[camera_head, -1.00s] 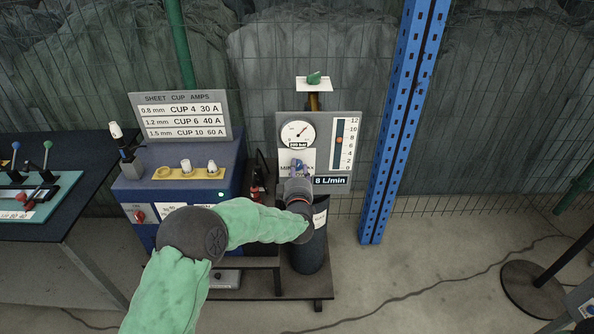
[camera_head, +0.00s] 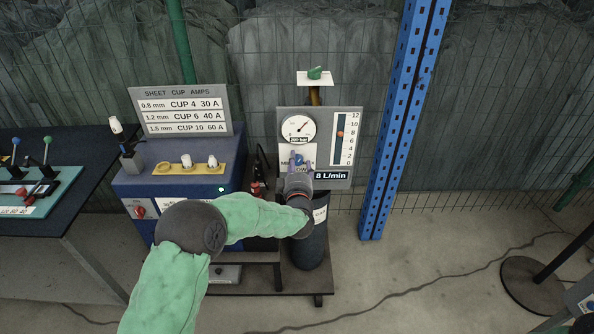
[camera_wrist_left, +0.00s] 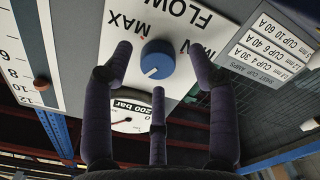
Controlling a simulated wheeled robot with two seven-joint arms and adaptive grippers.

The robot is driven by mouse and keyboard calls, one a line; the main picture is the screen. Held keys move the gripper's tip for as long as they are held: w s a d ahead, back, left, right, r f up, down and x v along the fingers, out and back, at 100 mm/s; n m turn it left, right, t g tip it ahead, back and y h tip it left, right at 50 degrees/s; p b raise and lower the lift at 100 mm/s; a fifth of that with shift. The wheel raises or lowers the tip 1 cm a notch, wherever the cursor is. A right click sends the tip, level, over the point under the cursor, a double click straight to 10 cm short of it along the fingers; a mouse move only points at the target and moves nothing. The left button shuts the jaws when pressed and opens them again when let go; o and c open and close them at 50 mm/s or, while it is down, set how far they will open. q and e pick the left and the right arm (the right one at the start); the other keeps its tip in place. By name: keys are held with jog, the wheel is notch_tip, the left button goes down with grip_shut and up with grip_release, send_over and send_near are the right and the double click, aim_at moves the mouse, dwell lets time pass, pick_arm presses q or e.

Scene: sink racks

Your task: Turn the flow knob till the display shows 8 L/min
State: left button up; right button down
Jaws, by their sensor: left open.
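The blue flow knob (camera_wrist_left: 158,60) sits on the white FLOW plate (camera_wrist_left: 185,30) between the MIN and MAX marks in the left wrist view, with a white pointer line. My left gripper (camera_wrist_left: 158,68) is open, its dark fingers spread around the knob with visible gaps. In the head view the gripper (camera_head: 299,168) is in front of the knob's plate and partly hides it. The display (camera_head: 332,175) reads 8 L/min. The orange float (camera_head: 341,133) in the flow scale (camera_head: 345,137) stands near 8. My right gripper is out of view.
A pressure gauge (camera_head: 299,128) marked 200 bar is on the same grey panel. A blue machine (camera_head: 180,180) with a cup-amps sign (camera_head: 182,112) stands to the left. A blue post (camera_head: 401,120) rises close on the right. A dark cylinder (camera_head: 311,249) stands below.

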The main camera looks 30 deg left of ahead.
pick_arm(q)
jog(key=v, duration=1.2)
jog(key=shift+a, duration=0.1)
jog(key=s+d+f+m+g+h, duration=0.2)
jog(key=d+f+m+g+h, duration=0.25)
jog(key=f, duration=0.85)
jog(key=s+d+f+m+g+h, duration=0.2)
jog(key=d+f+m+h, duration=0.25)
jog(key=d+f, duration=0.55)
jog(key=s+d+f+m+g+h, duration=0.2)
jog(key=s+d+f+g, duration=0.2)
jog(key=s+f, duration=0.3)
jog(key=s+d+f+m+g+h, duration=0.2)
jog(key=s+f, duration=0.6)
jog(key=s, duration=0.4)
jog(key=shift+s+d+f+m+g+h, duration=0.3)
jog(key=shift+d+m+g, duration=0.2)
jog(key=shift+d+g, duration=0.6)
jog(key=shift+a, duration=0.1)
dwell(0.5)
